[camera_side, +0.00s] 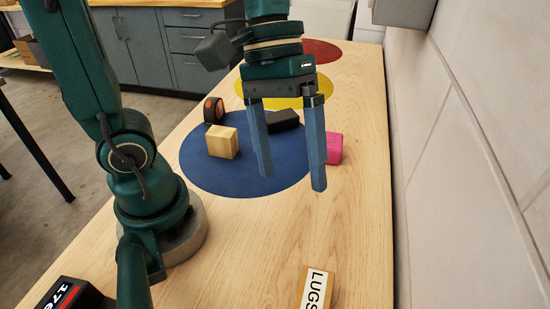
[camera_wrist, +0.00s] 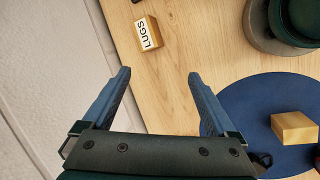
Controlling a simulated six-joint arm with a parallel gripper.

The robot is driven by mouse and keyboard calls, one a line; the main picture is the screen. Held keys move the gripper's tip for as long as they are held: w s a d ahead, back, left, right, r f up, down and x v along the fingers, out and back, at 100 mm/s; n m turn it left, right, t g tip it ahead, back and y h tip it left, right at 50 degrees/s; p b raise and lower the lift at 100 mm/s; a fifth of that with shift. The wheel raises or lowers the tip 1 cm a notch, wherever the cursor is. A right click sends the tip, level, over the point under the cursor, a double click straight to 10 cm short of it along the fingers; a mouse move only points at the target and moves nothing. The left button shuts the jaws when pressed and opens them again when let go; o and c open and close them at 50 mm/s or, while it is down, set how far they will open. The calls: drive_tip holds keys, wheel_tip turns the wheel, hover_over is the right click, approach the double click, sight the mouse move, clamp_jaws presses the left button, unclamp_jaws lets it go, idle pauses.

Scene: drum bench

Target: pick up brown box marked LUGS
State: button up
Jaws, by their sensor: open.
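The brown box marked LUGS (camera_side: 316,288) stands on the bench at the near edge of the side view, partly cut off by the frame. Its white label reads LUGS. In the wrist view the whole box (camera_wrist: 148,33) shows near the top, beyond and between the directions of the fingertips. My gripper (camera_side: 291,183) is open and empty, pointing down above the bench near the blue disc. In the wrist view its blue fingers (camera_wrist: 158,73) are spread wide apart, with bare wood between them. The box is apart from both fingers.
A blue disc (camera_side: 205,177) holds a light wooden block (camera_side: 222,142), an orange-black item (camera_side: 213,110) and a black block (camera_side: 284,120). A pink block (camera_side: 334,148) is at its right. A black box (camera_side: 72,296) sits near left. A wall (camera_side: 450,130) borders the bench.

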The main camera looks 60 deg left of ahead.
sight(316, 285)
drive_tip(key=d+f+n+g+h, duration=0.1)
drive_tip(key=d+f+g, duration=0.1)
drive_tip(key=f+g, duration=0.1)
drive_tip(key=w+d+f+n+g+h, duration=0.1)
drive_tip(key=d+f+n+g+h, duration=0.1)
drive_tip(key=f, duration=0.3)
drive_tip(key=w+d+f+n+g+h, duration=0.1)
drive_tip(key=d+f+n+g+h, duration=0.1)
drive_tip(key=d+f+g, duration=0.1)
drive_tip(key=shift+d+f+g, duration=0.1)
drive_tip(key=shift+f+g, duration=0.3)
drive_tip(key=shift+f, duration=0.4)
drive_tip(key=shift+s+d+f, duration=0.15)
drive_tip(key=shift+s+f, duration=0.2)
drive_tip(key=shift+f, duration=0.05)
drive_tip(key=shift+x, duration=2.3)
clamp_jaws()
drive_tip(key=shift+r, duration=0.15)
